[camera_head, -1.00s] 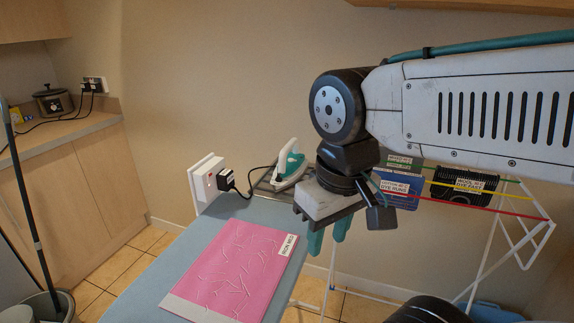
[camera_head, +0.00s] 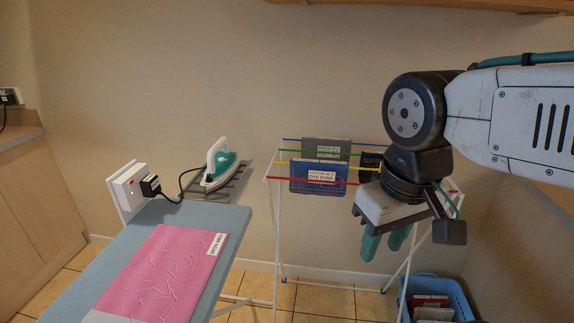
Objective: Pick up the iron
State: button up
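The iron (camera_head: 219,166) is white and teal and stands on a dark slatted rest (camera_head: 222,188) at the far end of the ironing board. Its black cord runs left to a plug in a white socket box. My gripper (camera_head: 383,243) is to the right of the iron, in front of the drying rack, pointing down with teal fingers. A gap shows between the fingers, and nothing is seen between them. It is well apart from the iron.
A pink labelled cloth (camera_head: 160,275) lies on the blue ironing board (camera_head: 100,262). The socket box (camera_head: 128,190) stands at the board's left edge. A drying rack (camera_head: 277,225) with coloured rails holds labelled items. A blue basket (camera_head: 445,290) sits on the floor at right.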

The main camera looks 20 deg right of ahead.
aim_at(221, 172)
jog(key=z, duration=0.7)
jog(key=i, duration=0.8)
jog(key=u, duration=1)
jog(key=i, duration=0.45)
jog(key=u, duration=0.55)
